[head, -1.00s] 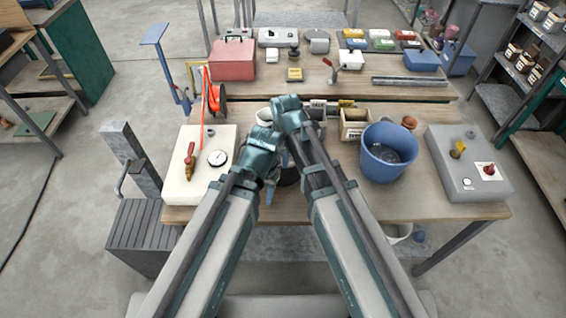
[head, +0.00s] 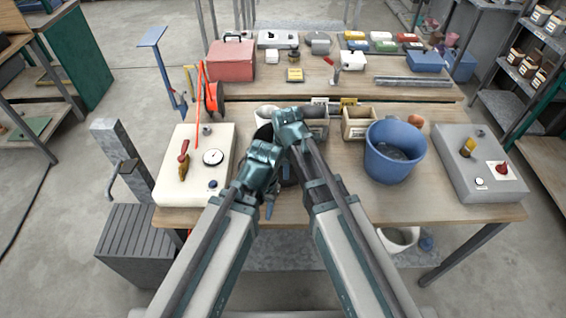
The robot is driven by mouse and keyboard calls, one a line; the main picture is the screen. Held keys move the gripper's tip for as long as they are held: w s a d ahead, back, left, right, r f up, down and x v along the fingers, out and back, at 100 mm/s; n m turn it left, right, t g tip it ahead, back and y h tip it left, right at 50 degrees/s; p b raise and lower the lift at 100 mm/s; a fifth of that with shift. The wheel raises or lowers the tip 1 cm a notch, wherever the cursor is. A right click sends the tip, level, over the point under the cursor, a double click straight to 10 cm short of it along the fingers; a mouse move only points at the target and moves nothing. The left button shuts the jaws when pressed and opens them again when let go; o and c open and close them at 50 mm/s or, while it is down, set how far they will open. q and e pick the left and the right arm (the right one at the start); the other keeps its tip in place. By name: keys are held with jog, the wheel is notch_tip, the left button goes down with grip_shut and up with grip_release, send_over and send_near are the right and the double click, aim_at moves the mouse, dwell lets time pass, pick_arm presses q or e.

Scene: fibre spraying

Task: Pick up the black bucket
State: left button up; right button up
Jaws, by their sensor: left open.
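A dark round shape, which may be the black bucket (head: 263,133), shows only in part behind my two grippers near the middle of the front table. Most of it is hidden, so I cannot tell its full outline. My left gripper (head: 267,192) is the lower one, open, over the front middle of the table, just in front of the dark shape. My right gripper (head: 286,137) is above it in the picture, close beside it. Its fingers are hidden, and I cannot tell whether either gripper touches the dark shape.
A blue bucket (head: 394,150) stands right of my arms. A cream box (head: 195,165) with a gauge is at the left and a grey box (head: 478,165) at the right. Small bins (head: 358,122) stand behind. A white bucket (head: 399,237) is under the table.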

jog(key=f+b, duration=0.2)
jog(key=f, duration=0.1)
jog(key=shift+w+f, duration=0.1)
jog(key=shift+w, duration=0.1)
pick_arm(q)
notch_tip(320, 180, down, 3)
pick_arm(e)
jog(key=shift+c, duration=0.2)
grip_shut()
dwell(0.9)
